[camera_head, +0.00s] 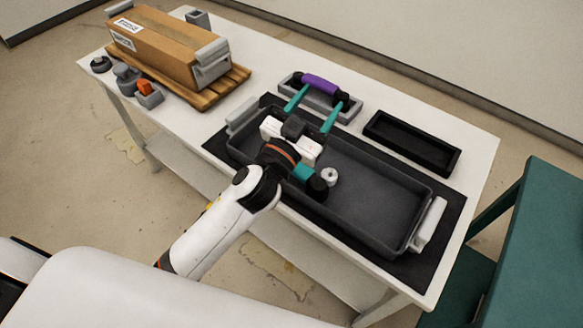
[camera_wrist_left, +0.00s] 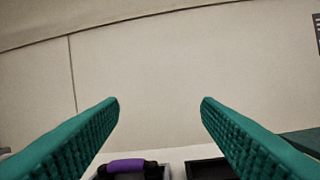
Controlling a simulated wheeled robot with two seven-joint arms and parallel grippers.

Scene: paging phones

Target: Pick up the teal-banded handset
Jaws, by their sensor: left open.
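The teal-banded handset (camera_head: 304,172) lies in the large dark grey tray (camera_head: 375,238), near its front edge. Its teal grip and one black end show; the other end is hidden behind my left arm. My left gripper (camera_head: 323,96) is open and empty, with its teal fingers pointing away over the back of the tray, beyond the teal-banded handset. In the left wrist view the open fingers (camera_wrist_left: 160,100) frame a bare wall, and the teal-banded handset is not seen there. My right gripper is not in view.
A purple-banded handset (camera_head: 320,84) rests in a grey cradle by the fingertips; it also shows low in the wrist view (camera_wrist_left: 126,165). An empty black cradle (camera_head: 412,141) is to its right. A small white round piece (camera_head: 329,176) is beside the teal-banded handset. A cardboard box (camera_head: 165,45) stands back left.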

